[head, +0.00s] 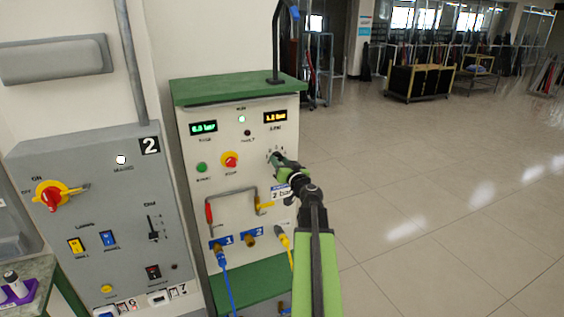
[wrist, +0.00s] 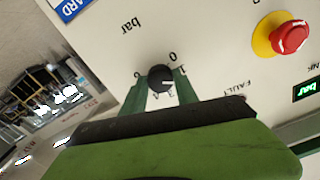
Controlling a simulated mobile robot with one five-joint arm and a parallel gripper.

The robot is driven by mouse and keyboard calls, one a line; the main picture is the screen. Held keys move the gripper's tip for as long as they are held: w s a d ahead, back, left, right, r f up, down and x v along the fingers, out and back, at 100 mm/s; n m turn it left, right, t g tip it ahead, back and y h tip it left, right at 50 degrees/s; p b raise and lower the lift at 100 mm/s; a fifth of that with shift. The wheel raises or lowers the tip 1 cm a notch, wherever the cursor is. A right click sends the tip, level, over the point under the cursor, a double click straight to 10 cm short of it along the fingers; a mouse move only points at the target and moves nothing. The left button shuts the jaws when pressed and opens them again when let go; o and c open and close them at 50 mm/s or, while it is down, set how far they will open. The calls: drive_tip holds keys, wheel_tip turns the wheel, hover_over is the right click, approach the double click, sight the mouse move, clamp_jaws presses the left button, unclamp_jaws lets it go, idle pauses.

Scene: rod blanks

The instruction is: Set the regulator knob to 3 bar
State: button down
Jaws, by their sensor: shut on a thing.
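The regulator knob (wrist: 157,76) is a small round black knob with a white pointer line, on the cream panel (head: 265,140). In the wrist view its pointer faces right, near the side of the scale with the 1; some numerals are partly hidden by my gripper. My gripper (head: 278,159) is shut on the knob, its green fingers on either side of it. In the head view the gripper mostly hides the knob. An orange display (head: 275,116) and a green display (head: 203,127) sit above; I cannot read their digits surely.
A red stop button on yellow (head: 230,160) is left of the knob, also seen in the wrist view (wrist: 290,37). A bent pipe with a red handle (head: 209,213) and blue and yellow hoses lie below. A grey switch box (head: 100,210) stands left. The floor right is clear.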

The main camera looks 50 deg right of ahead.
drive_tip(key=m, duration=1.2)
drive_tip(key=shift+s+m, duration=0.1)
drive_tip(key=shift+m, duration=0.2)
idle(0.4)
drive_tip(key=c, duration=0.9)
unclamp_jaws()
